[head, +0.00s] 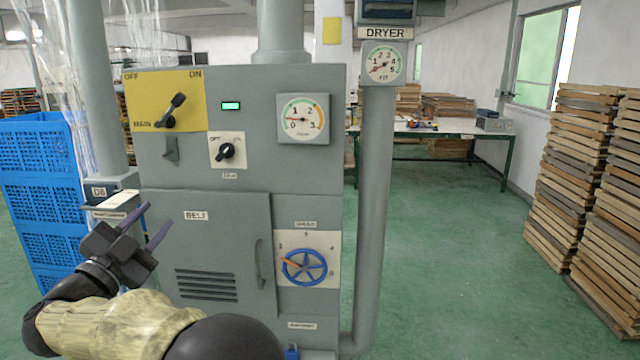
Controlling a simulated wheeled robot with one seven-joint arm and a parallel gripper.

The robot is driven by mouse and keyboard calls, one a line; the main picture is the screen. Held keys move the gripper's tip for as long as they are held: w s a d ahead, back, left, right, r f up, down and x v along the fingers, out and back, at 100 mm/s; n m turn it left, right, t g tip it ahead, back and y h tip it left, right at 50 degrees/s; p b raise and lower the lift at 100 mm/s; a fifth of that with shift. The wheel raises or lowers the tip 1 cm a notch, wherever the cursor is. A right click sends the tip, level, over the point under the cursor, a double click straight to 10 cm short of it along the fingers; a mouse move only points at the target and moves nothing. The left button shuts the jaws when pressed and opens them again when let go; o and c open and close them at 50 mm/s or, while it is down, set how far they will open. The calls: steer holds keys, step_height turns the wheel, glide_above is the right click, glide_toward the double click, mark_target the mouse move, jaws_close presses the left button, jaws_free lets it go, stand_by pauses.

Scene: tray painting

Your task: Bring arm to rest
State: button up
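My gripper (146,229) is in the lower left of the head view, in front of the grey machine cabinet (225,320). Its two purple-grey fingers stand apart with nothing seen between them. My arm, in a pale yellow sleeve with dark joints, comes in from the bottom edge and bends at the left. The gripper appears near the small box marked D8 (100,191) and a pale label plate (118,199); I cannot tell whether it touches either.
The cabinet carries a main switch (171,110), a smaller knob (226,151), a pressure gauge (303,118) and a blue handwheel (304,267). Blue crates (40,190) stand at left, stacked wooden trays (590,180) at right. A work table (450,128) stands behind. Green floor right of the cabinet is clear.

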steer(key=w+d+f+n+g+y, duration=0.2)
steer(key=w+d+f+n+y, duration=0.3)
steer(key=w+d+n+y, duration=0.5)
steer(key=s+d+f+n+g+h, duration=0.1)
steer(key=s+d+f+n+g, duration=0.15)
steer(key=d+f, duration=0.45)
steer(key=s+d+f+n+g, duration=0.1)
steer(key=d+f+g, duration=0.35)
steer(key=d, duration=0.45)
steer(key=s+d+f+m+g+h, duration=0.1)
steer(key=s+d+f+g+h, duration=0.1)
steer(key=s+d+f+g, duration=0.65)
steer(key=s+d+f+g+h, duration=0.1)
steer(key=s+d+f, duration=0.5)
steer(key=s+d, duration=0.7)
step_height(320, 180, up, 13)
steer(key=s+a+p, duration=0.1)
steer(key=a+p, duration=0.1)
steer(key=p, duration=1.1)
steer(key=shift+a, duration=0.25)
steer(key=shift+s+t, duration=0.1)
steer(key=shift+t, duration=0.15)
steer(key=shift+c, duration=0.3)
